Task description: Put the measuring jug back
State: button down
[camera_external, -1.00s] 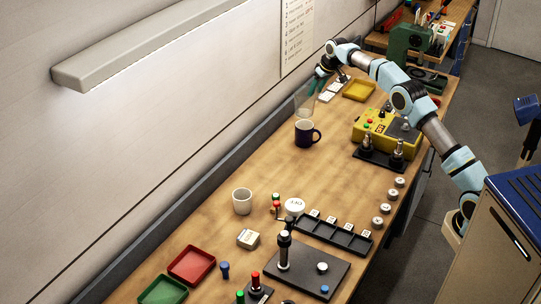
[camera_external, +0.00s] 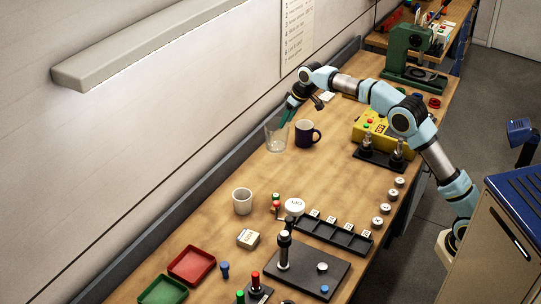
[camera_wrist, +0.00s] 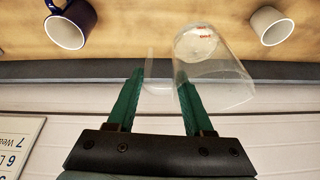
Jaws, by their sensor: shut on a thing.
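The clear measuring jug (camera_external: 275,139) is at the wall side of the workbench, just left of the dark blue mug (camera_external: 305,134). In the wrist view the jug (camera_wrist: 214,72) is see-through, with small red marks on its base. My gripper (camera_external: 288,115) reaches down to the jug from behind it. In the wrist view the green fingers of my gripper (camera_wrist: 159,73) are shut on the jug's clear handle. The jug looks about upright in the outside view. I cannot tell whether its base touches the bench.
The dark blue mug stands close beside the jug. A white cup (camera_external: 242,201) stands farther left along the bench (camera_external: 215,231). A yellow control box (camera_external: 376,135) lies to the right. Bare wood lies between the jug and the white cup. The wall runs close behind.

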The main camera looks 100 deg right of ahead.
notch_tip(320, 180, down, 14)
jog(key=p, duration=0.2)
dwell(0.6)
jog(key=shift+d+f, duration=0.1)
jog(key=shift+f, duration=0.05)
jog(key=shift+f, duration=0.15)
jog(key=shift+c, duration=1.4)
grip_release()
jog(key=b+v, duration=0.2)
jog(key=v, duration=1)
jog(key=shift+r, duration=0.25)
